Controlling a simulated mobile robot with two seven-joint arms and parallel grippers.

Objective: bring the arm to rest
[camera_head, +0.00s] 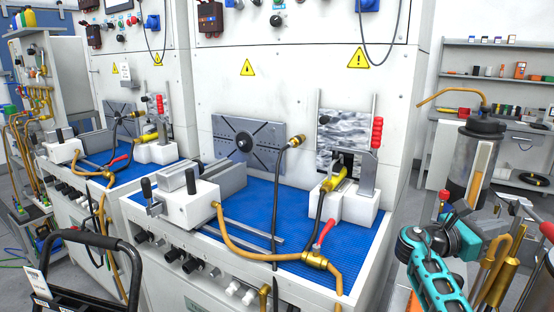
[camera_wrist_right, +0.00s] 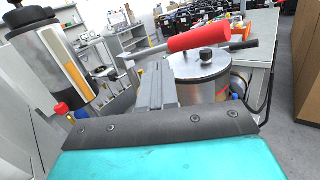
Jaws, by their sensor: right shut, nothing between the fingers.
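My right gripper (camera_wrist_right: 157,82) is shut and empty in the wrist view. Its grey fingers point away from the camera, beyond a dark strip and a teal surface of my own arm. They appear in front of a metal canister (camera_wrist_right: 200,75) with a red handle (camera_wrist_right: 198,40); I cannot tell whether they touch it. In the head view my right arm shows as teal links at the lower right, right of the blue-topped test bench (camera_head: 305,212). The fingertips are hard to make out there. My left gripper and arm are not in view.
A tall dark-topped cylinder (camera_head: 472,160) stands behind my right arm. Brass hose fittings (camera_head: 492,270) are close on its right. The bench carries a white clamp block (camera_head: 188,203), a red-handled clamp (camera_head: 376,133) and hoses. A black cart handle (camera_head: 90,238) is at the lower left.

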